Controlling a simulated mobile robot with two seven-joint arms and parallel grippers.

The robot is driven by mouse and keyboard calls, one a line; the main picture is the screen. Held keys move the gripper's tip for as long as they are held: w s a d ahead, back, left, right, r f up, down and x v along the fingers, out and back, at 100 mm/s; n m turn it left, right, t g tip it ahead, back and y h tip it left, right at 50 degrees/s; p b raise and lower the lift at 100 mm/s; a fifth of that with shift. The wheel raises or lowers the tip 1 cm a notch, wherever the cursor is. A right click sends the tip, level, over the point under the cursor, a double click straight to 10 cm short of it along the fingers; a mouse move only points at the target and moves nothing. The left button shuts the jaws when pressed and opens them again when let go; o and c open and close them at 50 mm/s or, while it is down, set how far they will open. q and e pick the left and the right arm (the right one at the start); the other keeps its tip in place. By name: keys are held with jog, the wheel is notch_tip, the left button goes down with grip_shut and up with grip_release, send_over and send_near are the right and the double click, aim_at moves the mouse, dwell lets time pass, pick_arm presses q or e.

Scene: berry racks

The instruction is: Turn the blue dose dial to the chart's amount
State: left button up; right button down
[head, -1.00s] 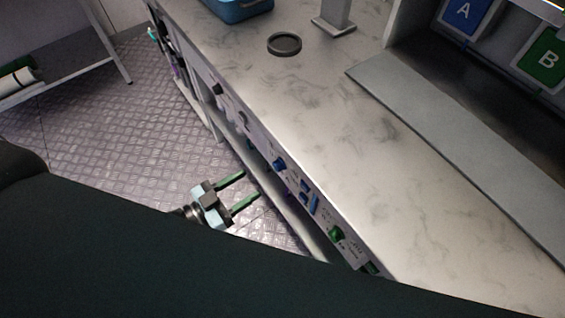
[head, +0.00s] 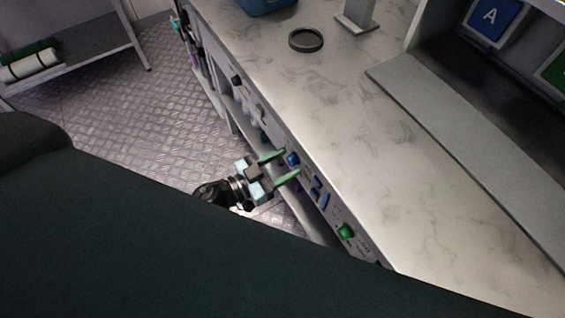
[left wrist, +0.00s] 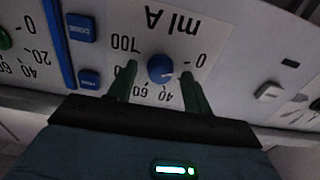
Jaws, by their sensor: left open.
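The blue dose dial (head: 292,158) is on the front panel below the worktop. In the left wrist view, the dial (left wrist: 160,68) sits on a white plate (left wrist: 186,20) lettered "ml A", seen upside down, with 0, 40, 60 and 100 readable. My left gripper (head: 289,163) is open at the panel. In the left wrist view its green fingers (left wrist: 159,75) stand one on each side of the dial, with a gap on both sides; touching the plate cannot be told. They hide part of the scale. The dial's setting is unclear. No chart with amounts is readable. My right gripper is not in view.
Blue buttons (left wrist: 81,28), one marked DOSE, and a green dial (head: 345,231) share the panel. A dark ring (head: 306,40) and a grey stand (head: 356,20) are on the marbled worktop (head: 350,140). A blue sign A (head: 488,20) is at upper right.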

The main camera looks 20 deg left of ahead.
pick_arm(q)
jog(key=c, duration=1)
jog(key=shift+o, duration=0.2)
